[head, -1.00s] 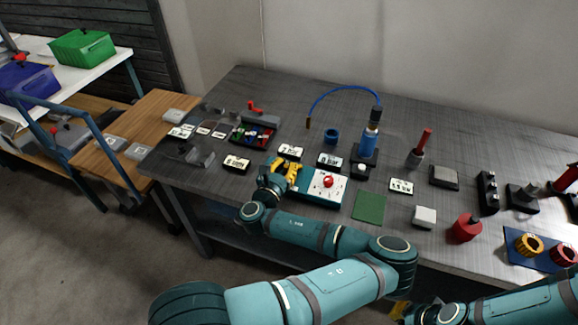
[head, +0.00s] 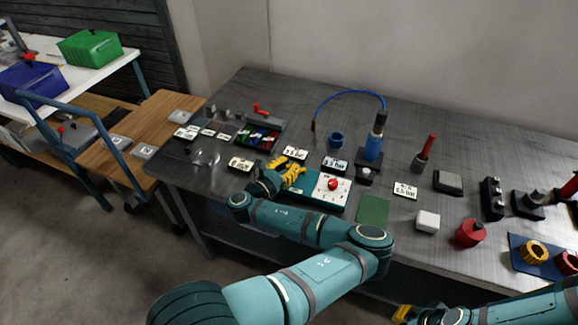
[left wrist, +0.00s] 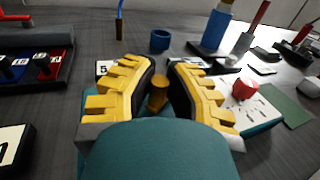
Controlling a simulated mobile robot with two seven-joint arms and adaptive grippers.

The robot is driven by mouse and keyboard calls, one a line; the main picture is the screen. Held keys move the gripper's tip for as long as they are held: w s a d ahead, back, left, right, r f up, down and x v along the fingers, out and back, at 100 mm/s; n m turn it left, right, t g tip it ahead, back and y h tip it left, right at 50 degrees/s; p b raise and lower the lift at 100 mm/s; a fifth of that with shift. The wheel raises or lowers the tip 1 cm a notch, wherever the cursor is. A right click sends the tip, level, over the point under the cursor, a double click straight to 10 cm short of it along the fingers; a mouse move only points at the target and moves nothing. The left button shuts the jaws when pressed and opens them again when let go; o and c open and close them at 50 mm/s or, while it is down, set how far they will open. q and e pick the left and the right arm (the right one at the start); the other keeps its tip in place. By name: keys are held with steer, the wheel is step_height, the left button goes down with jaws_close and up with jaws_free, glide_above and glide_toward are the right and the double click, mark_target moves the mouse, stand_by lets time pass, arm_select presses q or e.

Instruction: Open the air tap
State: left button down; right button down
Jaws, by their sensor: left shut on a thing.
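A teal box with a white panel (head: 333,190) and a red knob (head: 332,184) lies on the grey bench; the red knob also shows in the left wrist view (left wrist: 245,88). My left gripper (head: 288,171) is over the left end of this box. In the left wrist view its yellow fingers (left wrist: 160,85) stand on both sides of a small brass-coloured piece, which looks like the tap's handle (left wrist: 158,95), and are shut on it. The fingers hide much of the tap, so its angle is unclear. My right gripper (head: 403,313) shows only partly at the bottom edge.
A blue bottle-like unit with a hose (head: 373,145) stands behind the box. White number cards (head: 295,153) lie around it. A green pad (head: 373,209), a white block (head: 427,221) and a red cylinder (head: 470,233) are to the right. A parts tray (head: 260,135) is behind left.

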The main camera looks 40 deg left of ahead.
mark_target(289, 166)
arm_select(q)
steer(key=c, duration=0.9)
jaws_free()
step_height(289, 166, up, 10)
steer(key=shift+r, duration=0.1)
